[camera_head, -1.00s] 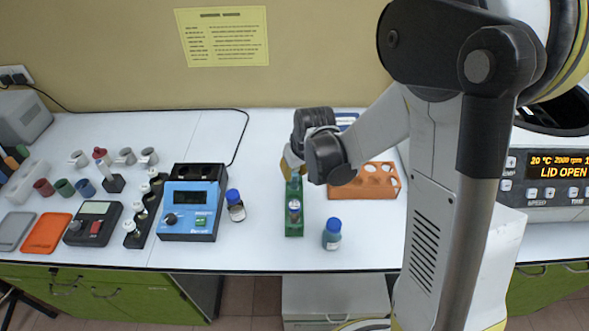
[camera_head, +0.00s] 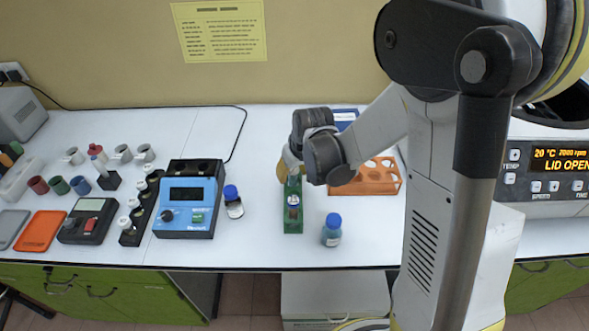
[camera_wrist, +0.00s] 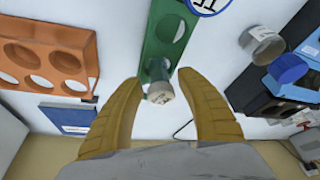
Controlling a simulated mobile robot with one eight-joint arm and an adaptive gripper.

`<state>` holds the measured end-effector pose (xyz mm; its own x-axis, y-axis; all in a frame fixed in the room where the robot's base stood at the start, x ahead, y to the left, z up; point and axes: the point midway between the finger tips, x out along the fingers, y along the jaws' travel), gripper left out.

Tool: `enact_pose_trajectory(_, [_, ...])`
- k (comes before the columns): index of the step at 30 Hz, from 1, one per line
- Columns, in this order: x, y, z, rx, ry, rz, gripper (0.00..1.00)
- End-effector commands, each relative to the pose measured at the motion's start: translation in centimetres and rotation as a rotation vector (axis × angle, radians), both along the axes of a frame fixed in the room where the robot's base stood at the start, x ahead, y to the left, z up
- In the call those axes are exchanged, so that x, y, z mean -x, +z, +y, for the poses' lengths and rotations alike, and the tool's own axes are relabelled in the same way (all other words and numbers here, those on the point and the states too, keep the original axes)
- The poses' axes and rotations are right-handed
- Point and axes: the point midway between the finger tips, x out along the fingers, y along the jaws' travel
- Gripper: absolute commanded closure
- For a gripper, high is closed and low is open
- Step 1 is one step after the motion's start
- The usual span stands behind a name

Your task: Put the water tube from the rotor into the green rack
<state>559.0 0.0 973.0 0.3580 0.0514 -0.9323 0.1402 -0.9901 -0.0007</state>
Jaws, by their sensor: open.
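The green rack (camera_head: 293,222) stands near the front middle of the bench. It also shows in the wrist view (camera_wrist: 160,52), running up from between my fingers. A small tube with a pale, marked cap (camera_wrist: 161,93) is at the rack's near end in the wrist view, apparently in its end hole. My gripper (camera_wrist: 157,78) is open, with a finger on either side of this tube and gaps beside it. A round blue-and-white top (camera_wrist: 207,4) sits farther along the rack. The centrifuge (camera_head: 545,165) at the right reads LID OPEN; its rotor is mostly hidden.
An orange rack (camera_head: 372,187) stands right of the green rack, with a blue box (camera_head: 346,116) behind. A blue-capped bottle (camera_head: 331,230) stands close to the green rack's right. Another bottle (camera_head: 233,203) and a blue device (camera_head: 187,206) are to the left.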

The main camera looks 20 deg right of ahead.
Motion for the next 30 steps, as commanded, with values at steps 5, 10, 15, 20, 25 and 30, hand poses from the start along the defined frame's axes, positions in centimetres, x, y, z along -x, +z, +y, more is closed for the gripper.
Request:
enact_pose_trajectory(5, [0.7, 1.8, -0.1, 0.0, 0.0, 0.0, 0.55])
enact_pose_trajectory(10, [2.0, 5.1, -0.3, 0.0, 0.0, 0.0, 0.55])
enact_pose_trajectory(15, [3.2, 8.2, -0.5, 0.0, 0.0, 0.0, 0.55])
enact_pose_trajectory(20, [4.0, 10.2, -0.6, 0.0, 0.0, 0.0, 0.55])
enact_pose_trajectory(25, [4.3, 11.0, -0.6, 0.0, 0.0, 0.0, 0.55])
enact_pose_trajectory(30, [5.2, 11.5, -0.5, 0.001, -0.007, -0.012, 0.55])
